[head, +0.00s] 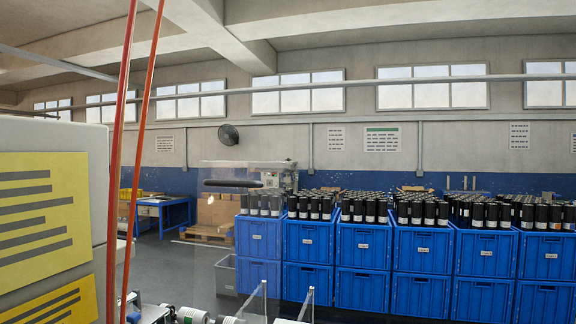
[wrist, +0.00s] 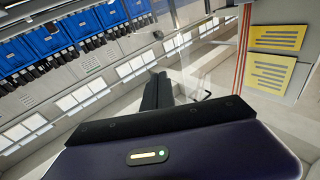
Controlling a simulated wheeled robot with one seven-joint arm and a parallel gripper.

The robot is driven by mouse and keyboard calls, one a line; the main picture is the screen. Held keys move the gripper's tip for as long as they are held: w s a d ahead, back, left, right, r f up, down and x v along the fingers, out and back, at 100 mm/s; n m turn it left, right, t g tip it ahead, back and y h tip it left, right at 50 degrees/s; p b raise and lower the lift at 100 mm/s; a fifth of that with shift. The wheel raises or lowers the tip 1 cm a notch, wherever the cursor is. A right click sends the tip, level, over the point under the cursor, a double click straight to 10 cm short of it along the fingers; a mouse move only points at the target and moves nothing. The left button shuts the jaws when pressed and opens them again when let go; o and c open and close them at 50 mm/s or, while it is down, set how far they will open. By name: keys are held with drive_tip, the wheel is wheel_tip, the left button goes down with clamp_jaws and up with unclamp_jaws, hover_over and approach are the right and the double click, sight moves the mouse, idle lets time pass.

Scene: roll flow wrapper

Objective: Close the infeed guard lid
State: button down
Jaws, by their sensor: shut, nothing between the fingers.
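The infeed guard lid (head: 215,225) is a clear panel standing raised, low in the middle-left of the head view. Its dark bar handle (head: 232,183) is near the top of the panel. In the wrist view a clear panel (wrist: 189,62), which looks like the lid, rises just right of my fingers, with a small dark hooked bar (wrist: 204,96) near it. My gripper (wrist: 160,78) shows in the wrist view as dark fingers, shut and empty. I see a gap between it and the dark bar. My gripper is not visible in the head view.
A pale cabinet with yellow labels (head: 45,215) and red-orange uprights (head: 119,160) stand close on the left. Stacked blue crates (head: 363,243) with dark cans stand behind to the right. Open floor lies behind the lid.

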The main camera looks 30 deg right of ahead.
drive_tip(key=w+d+r+m+t+h, duration=0.35)
drive_tip(key=w+d+r, duration=0.65)
drive_tip(key=w+r, duration=0.35)
drive_tip(key=w+d+r+n+t+y, duration=0.1)
drive_tip(key=w+d+r+n+y, duration=0.2)
drive_tip(key=r, duration=0.7)
drive_tip(key=w+d+r+n+t+y, duration=0.1)
drive_tip(key=w+r+n+y, duration=0.15)
drive_tip(key=r+n, duration=0.55)
drive_tip(key=w+d+r+n+t+y, duration=0.15)
drive_tip(key=r+y, duration=0.25)
drive_tip(key=r, duration=0.8)
drive_tip(key=w+a+r+n+g+y, duration=0.1)
drive_tip(key=a+r+n+g+y, duration=0.65)
drive_tip(key=n, duration=0.55)
wheel_tip(320, 180, down, 7)
drive_tip(key=a+n+g, duration=0.3)
drive_tip(key=n+g, duration=0.1)
drive_tip(key=w+a+p, duration=0.2)
drive_tip(key=w+p, duration=0.3)
drive_tip(key=w, duration=0.7)
drive_tip(key=shift+f, duration=0.2)
